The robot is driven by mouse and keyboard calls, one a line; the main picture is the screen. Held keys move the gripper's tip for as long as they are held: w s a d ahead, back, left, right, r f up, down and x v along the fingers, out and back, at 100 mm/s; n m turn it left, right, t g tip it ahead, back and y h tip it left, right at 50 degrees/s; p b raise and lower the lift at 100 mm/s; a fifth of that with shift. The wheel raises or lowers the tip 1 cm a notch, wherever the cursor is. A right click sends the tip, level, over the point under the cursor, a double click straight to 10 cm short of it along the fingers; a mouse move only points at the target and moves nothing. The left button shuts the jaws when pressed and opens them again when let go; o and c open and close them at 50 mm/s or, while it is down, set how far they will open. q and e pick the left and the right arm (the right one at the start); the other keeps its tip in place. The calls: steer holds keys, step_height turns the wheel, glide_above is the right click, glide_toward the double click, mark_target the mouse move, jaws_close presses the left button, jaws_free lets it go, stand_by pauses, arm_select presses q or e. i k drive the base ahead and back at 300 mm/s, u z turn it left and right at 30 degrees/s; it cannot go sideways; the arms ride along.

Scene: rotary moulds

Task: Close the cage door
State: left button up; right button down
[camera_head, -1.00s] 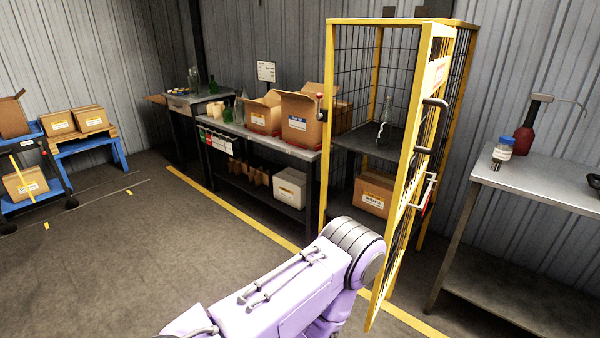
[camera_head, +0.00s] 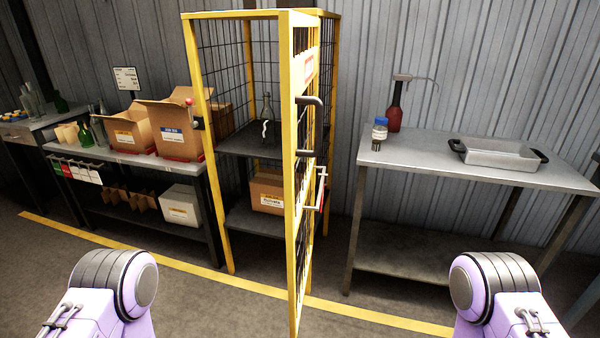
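The yellow-framed cage (camera_head: 243,86) with black mesh stands ahead near the middle of the head view. Its door (camera_head: 297,240) is open, swung out toward me and seen nearly edge-on. A dark handle (camera_head: 310,101) and a red and pale bar (camera_head: 320,188) stick out from the door's right side. My two purple arms show at the bottom left and bottom right, apart from the door. Neither gripper is in view.
A bench (camera_head: 140,160) with open cartons (camera_head: 170,125) stands left of the cage. A metal table (camera_head: 400,160) with a tray (camera_head: 497,153), a jar (camera_head: 380,133) and a red bottle (camera_head: 395,107) stands to the right. A yellow line (camera_head: 150,258) crosses the open floor.

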mark_target(296, 72)
steer(key=i, duration=1.3)
steer(key=u, duration=0.65)
steer(key=k, duration=1.55)
steer(key=z, duration=0.5)
steer(key=i, duration=1)
